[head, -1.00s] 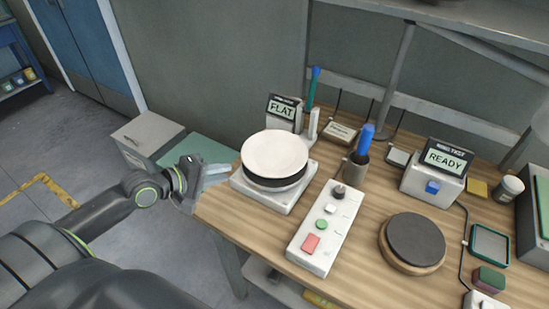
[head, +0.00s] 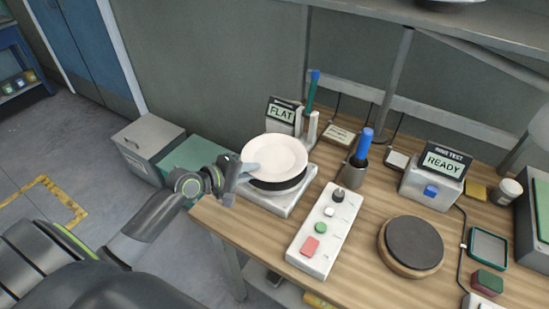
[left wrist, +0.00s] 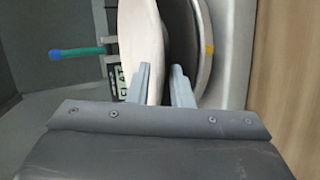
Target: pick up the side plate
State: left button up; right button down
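The side plate (head: 274,154) is a cream round plate. It lies on a dark round pad (head: 275,184) on a pale square device (head: 288,202) at the table's left end. My left gripper (head: 252,172) is at the plate's left edge. In the left wrist view the plate (left wrist: 139,40) is seen edge-on, and my left gripper's fingers (left wrist: 162,76) are apart, one over its upper face and one under its rim, beside the dark pad (left wrist: 182,45). A gap shows between the fingers, so the rim does not look clamped. My right gripper is not in view.
A control box (head: 324,232) with coloured buttons stands right of the device. A FLAT sign (head: 283,113) and a green pen (head: 312,92) stand behind the plate. A dark round disc (head: 414,243) lies farther right. Bins (head: 150,145) stand on the floor left of the table.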

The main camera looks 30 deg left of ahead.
pick_arm(q)
grip_shut()
dwell(0.4)
